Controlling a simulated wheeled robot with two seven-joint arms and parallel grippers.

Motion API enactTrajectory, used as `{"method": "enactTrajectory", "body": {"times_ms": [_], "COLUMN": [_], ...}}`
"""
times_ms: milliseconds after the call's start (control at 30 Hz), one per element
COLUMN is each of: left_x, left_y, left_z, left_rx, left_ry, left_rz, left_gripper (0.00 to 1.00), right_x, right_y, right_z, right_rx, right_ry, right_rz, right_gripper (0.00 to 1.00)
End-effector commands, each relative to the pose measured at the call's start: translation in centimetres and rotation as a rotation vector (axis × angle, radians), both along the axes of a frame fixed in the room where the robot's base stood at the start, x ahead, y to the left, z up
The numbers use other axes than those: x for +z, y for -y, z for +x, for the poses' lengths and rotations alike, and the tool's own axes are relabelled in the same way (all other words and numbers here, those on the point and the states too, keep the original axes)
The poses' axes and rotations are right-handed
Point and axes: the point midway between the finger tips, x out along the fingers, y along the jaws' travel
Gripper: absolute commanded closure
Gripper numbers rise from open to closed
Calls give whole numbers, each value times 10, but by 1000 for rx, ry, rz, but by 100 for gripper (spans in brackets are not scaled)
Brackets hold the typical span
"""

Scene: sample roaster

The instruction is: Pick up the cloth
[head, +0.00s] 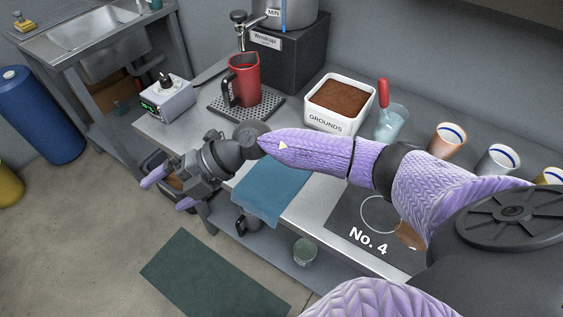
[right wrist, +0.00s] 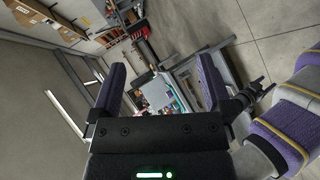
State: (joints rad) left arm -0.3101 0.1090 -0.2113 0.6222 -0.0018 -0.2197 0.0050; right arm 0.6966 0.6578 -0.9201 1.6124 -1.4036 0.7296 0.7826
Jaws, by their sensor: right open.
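A blue cloth (head: 275,186) lies on the metal counter, draped over its front edge, with part hanging down. My right arm reaches across above the counter and partly covers the cloth's far side. My right gripper (head: 165,193) is left of the cloth, out past the counter's front edge, and does not touch it. It is open, with lilac fingers apart. In the right wrist view the two fingers (right wrist: 162,78) stand apart with nothing between them, and the cloth does not show there. My left gripper is not in view.
On the counter (head: 313,214) stand a control box (head: 167,100), red pitcher (head: 244,78), grounds bin (head: 334,123), glass with red-handled tool (head: 390,124), and several cups at right. A black No. 4 mat (head: 350,228) lies right of the cloth. A dark green mat (head: 205,272) covers open floor.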

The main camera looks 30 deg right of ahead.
Motion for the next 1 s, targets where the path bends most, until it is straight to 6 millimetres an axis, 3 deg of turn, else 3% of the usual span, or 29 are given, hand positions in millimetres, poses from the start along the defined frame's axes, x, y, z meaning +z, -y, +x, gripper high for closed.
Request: {"method": "enactTrajectory", "body": {"times_ms": [33,100,200,300,400,567,867,1000], "left_x": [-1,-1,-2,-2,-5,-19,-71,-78], "left_y": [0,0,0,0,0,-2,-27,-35], "left_z": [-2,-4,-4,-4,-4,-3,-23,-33], "left_rx": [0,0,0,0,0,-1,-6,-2], "left_ry": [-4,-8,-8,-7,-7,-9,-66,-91], "left_rz": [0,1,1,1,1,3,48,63], "left_gripper": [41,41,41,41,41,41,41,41], "right_x": [-22,-38,-35,-28,-28,-45,-106,-124], "right_y": [47,115,184,220,231,230,229,228], "right_z": [11,17,19,17,16,16,16,16], "right_rx": [45,38,-31,-86,-103,-100,-95,-95], "right_ry": [-40,-142,-257,-327,-349,-350,-350,-350], "right_rz": [-282,-611,-894,-1029,-1069,-1067,-1064,-1063], "right_gripper": [0,0,0,0,0,0,0,0]}}
